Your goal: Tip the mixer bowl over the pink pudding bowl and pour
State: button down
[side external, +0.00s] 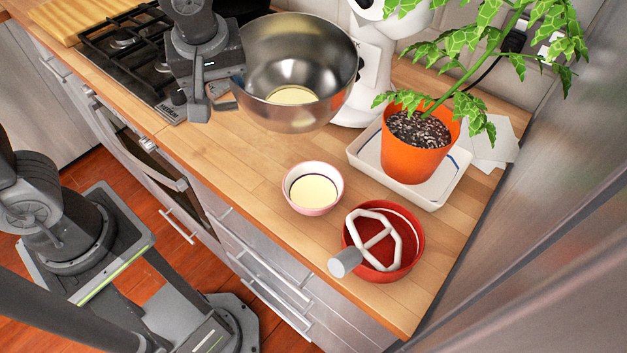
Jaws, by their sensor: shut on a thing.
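The steel mixer bowl (330,75) hangs above the counter with a pale yellow mixture (292,95) in its bottom. My gripper (222,92) is shut on the mixer bowl at its left side; the exact grip is partly hidden. The bowl is tilted a little, its opening facing the camera. The pink pudding bowl (296,205) stands upright on the wooden counter, below and in front of the mixer bowl in the picture. Pale yellow mixture (313,192) lies inside it. No stream shows between the two bowls.
A red bowl (420,243) with a white beater (385,235) stands right of the pink bowl. An orange potted plant (414,158) sits in a white tray (437,195). A white mixer stand (372,60) is behind. A gas hob (130,50) is at left.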

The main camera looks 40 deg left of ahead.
jog(key=shift+r, duration=0.15)
jog(key=shift+r, duration=1.4)
